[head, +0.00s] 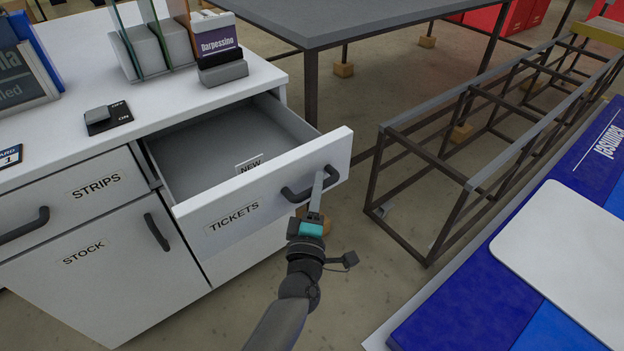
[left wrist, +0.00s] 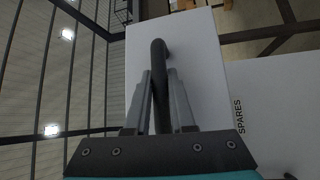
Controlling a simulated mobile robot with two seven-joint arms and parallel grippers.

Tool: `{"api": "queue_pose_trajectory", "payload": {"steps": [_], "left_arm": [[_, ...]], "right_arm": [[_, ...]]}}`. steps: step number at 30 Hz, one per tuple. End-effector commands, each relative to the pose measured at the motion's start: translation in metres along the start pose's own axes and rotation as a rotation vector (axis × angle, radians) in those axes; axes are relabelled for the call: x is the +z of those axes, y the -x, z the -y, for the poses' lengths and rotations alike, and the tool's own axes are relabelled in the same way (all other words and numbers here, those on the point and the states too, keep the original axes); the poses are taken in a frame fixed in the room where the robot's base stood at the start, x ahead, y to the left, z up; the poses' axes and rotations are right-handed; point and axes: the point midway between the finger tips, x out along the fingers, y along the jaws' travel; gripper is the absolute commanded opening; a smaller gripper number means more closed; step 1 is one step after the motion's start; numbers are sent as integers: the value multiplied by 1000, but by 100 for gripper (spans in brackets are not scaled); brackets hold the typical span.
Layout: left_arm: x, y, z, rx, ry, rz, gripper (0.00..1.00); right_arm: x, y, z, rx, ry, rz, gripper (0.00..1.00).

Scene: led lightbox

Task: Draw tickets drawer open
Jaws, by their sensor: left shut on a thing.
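The TICKETS drawer (head: 265,205) is a white drawer pulled well out of the white cabinet, with its grey inside showing. A NEW label (head: 249,163) shows at the drawer's inner front. My left gripper (head: 318,183) is at the drawer's dark handle (head: 298,192), right of the TICKETS label. In the left wrist view the gripper's two fingers (left wrist: 160,95) stand on either side of the dark bar handle (left wrist: 158,60), shut on it. My right gripper is not in view.
STRIPS drawer (head: 95,187) and STOCK door (head: 90,257) are closed on the left. The countertop (head: 165,100) holds a switch (head: 107,117) and a Darpessino box (head: 217,48). A metal frame (head: 450,160) and blue panel (head: 540,240) stand at right. Floor lies between.

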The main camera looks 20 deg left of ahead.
Motion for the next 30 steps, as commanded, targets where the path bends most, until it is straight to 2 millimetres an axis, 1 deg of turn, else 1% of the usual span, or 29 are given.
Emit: {"api": "queue_pose_trajectory", "payload": {"steps": [3,14,15,22,30], "left_arm": [[3,3,0,-2,0,1,0],[3,3,0,-1,1,1,0],[3,3,0,-1,1,1,26],[3,3,0,-1,1,0,52],[3,4,-1,0,1,0,52]], "right_arm": [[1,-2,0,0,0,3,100],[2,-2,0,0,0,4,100],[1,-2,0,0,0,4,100],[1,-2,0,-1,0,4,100],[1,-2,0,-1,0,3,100]]}}
